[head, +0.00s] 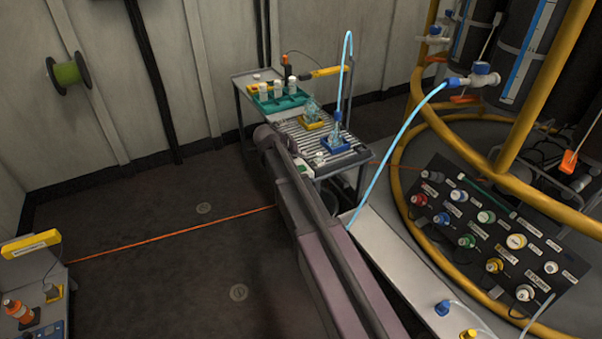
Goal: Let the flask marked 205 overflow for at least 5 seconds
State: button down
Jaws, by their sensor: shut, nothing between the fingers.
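Two small clear flasks stand on the slatted top of a cart (363,156). One flask (311,109) is on a yellow base (311,125), and the other flask (337,132) is on a blue base (336,147). Their markings are too small to read, so I cannot tell which is 205. Whether liquid is flowing or spilling cannot be seen. My arm reaches toward the cart's front left; my gripper cannot be made out.
A green rack (279,103) with white-capped bottles is at the cart's back left. A blue hose (388,150) runs from a valve (483,76) down behind the bench. A yellow pipe frame (398,170) and a black panel of coloured knobs (480,238) fill the right. Floor at left is mostly clear.

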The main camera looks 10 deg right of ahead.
aim_at(304, 166)
jog(key=shift+f+b, duration=1.05)
jog(key=shift+f, duration=0.3)
jog(key=shift+f+b, duration=0.85)
dwell(5.8)
